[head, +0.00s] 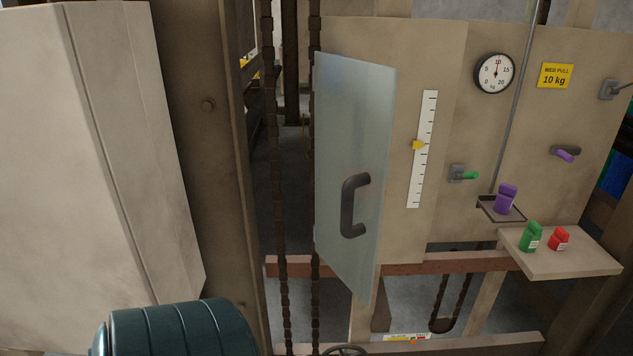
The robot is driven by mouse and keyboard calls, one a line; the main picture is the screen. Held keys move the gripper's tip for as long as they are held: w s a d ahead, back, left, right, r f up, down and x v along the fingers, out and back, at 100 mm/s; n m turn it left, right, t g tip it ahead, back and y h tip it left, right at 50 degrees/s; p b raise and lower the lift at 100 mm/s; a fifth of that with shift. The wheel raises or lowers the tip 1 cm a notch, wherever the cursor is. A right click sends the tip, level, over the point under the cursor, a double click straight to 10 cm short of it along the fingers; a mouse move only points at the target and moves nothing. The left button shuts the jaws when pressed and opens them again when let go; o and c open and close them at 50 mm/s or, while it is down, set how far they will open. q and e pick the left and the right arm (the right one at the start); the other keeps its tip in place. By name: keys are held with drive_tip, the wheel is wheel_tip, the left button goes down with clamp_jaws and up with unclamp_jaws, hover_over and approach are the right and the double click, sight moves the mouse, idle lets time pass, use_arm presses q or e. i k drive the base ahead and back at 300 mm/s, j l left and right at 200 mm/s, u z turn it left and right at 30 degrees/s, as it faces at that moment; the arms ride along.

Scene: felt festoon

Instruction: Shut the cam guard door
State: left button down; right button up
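The cam guard door (340,120) is a pale, translucent panel in the middle of the head view. It stands ajar, turned at an angle to the beige machine panel behind it. A dark D-shaped handle (347,207) sits on the door's lower half. Neither of my grippers is in view, and nothing touches the door or its handle.
Two dark chains (272,150) hang left of the door. A green ribbed cylinder (180,330) is at the lower left. A dial gauge (494,73) is at the upper right.

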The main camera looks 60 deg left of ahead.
sight(354, 99)
drive_tip(key=u, duration=1.7)
